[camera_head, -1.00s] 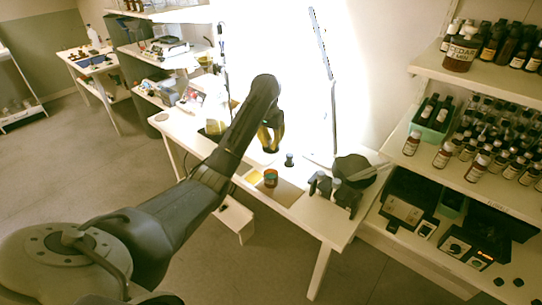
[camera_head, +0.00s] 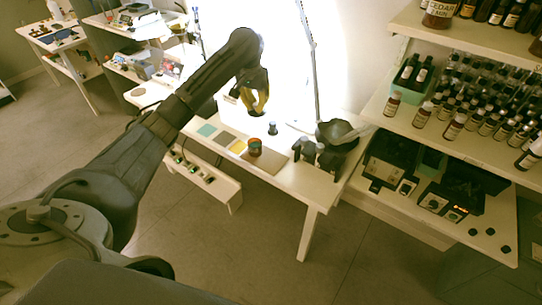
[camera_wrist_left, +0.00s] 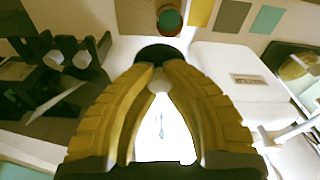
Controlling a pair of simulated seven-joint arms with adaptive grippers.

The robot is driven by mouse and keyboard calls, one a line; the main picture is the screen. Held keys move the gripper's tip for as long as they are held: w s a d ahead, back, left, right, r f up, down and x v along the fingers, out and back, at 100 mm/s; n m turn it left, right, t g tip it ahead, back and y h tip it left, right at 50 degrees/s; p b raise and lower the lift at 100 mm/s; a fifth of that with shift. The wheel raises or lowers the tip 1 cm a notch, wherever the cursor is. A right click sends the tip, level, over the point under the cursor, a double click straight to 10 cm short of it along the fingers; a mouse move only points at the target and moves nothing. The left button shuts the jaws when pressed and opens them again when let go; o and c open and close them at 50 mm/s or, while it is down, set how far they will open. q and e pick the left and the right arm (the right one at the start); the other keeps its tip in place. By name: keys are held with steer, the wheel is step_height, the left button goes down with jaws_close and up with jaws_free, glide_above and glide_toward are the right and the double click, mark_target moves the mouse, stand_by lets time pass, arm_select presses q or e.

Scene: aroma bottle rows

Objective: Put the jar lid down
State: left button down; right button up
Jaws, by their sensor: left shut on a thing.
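My left gripper (camera_head: 256,108) has yellow fingers and is shut on the dark round jar lid (camera_head: 256,114), held above the table's back part. In the left wrist view the lid (camera_wrist_left: 153,54) shows as a dark disc at the fingertips (camera_wrist_left: 160,72), with a pale knob between them. My right gripper is not in view.
Teal (camera_head: 207,130), grey (camera_head: 227,138) and yellow (camera_head: 238,147) mats lie left of the jar. A black stand (camera_head: 318,155) is to the right. A white labelled box (camera_wrist_left: 232,65) lies beside the gripper in the wrist view.

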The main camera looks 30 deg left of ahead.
arm_select(q)
glide_above(273, 162)
step_height(273, 162, down, 3)
steer(key=shift+n, duration=0.3)
steer(key=f, duration=2)
steer(key=shift+s+d+f, duration=0.1)
steer(key=shift+s, duration=0.1)
steer(key=shift+f, duration=0.1)
steer(key=c, duration=1.5)
jaws_free()
steer(key=r, duration=0.4)
steer(key=s+r, duration=0.1)
steer(key=r, duration=0.3)
steer(key=s+r, duration=0.1)
steer(key=r, duration=0.3)
steer(key=shift+s+d, duration=0.1)
steer(key=shift+s, duration=0.1)
